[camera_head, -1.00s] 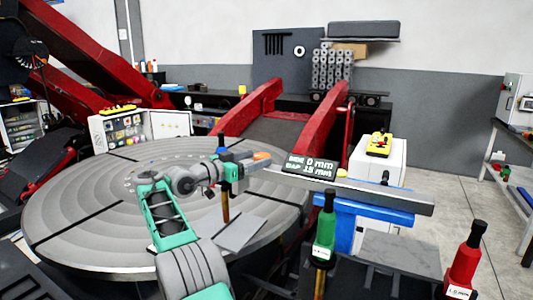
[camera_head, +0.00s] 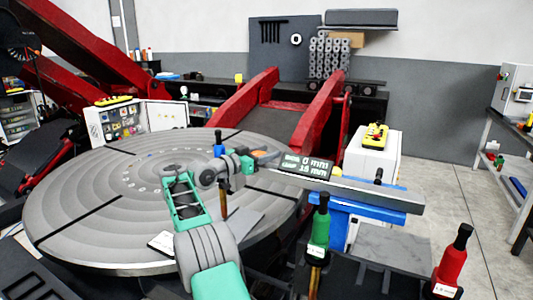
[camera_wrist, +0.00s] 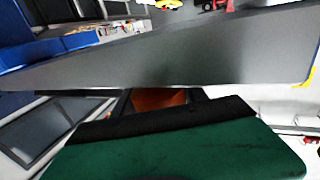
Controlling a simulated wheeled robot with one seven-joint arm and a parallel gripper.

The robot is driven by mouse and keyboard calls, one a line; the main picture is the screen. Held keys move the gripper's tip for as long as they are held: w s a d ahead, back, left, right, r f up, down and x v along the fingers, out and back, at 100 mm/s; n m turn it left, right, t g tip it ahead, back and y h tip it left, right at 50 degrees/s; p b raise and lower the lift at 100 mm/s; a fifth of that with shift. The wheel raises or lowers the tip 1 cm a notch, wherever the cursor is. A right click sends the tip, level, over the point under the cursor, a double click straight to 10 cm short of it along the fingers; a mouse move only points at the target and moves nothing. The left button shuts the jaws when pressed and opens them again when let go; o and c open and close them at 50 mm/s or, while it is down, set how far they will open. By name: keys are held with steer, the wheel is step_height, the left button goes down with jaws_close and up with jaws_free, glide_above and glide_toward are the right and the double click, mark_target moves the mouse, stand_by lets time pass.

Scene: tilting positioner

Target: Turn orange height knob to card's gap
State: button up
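The orange knob (camera_head: 266,155) shows as a small orange patch at the left end of the grey beam (camera_head: 370,190), over the turntable. My gripper (camera_head: 253,162) is at that end of the beam, close beside the orange patch; its fingertips are too small to make out. In the wrist view an orange surface (camera_wrist: 158,99) shows between dark edges, below the beam and above a green and black part. I cannot tell whether the fingers touch it. The display (camera_head: 306,165) appears to read 0 mm above and gap 15 mm below. A white card (camera_head: 161,243) with dark print lies left of my arm.
The big round turntable (camera_head: 90,215) fills the left and middle. A green bottle (camera_head: 319,232) and a red bottle (camera_head: 453,262) stand at the front right. A brown-handled post (camera_head: 224,203) is close to my wrist. Open floor lies at the right.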

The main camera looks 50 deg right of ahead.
steer(key=c, duration=0.9)
steer(key=shift+o, duration=0.2)
steer(key=shift+s+r+m+g+p, duration=0.2)
steer(key=shift+m+g+p, duration=0.4)
steer(key=shift+g+p, duration=0.45)
steer(key=o, duration=1.4)
steer(key=shift+f, duration=0.15)
steer(key=shift+c, duration=0.2)
steer(key=shift+w+t+b, duration=0.15)
steer(key=shift+t+b, duration=0.2)
steer(key=shift+b, duration=0.2)
steer(key=shift+n+t+b, duration=0.3)
steer(key=shift+n, duration=0.1)
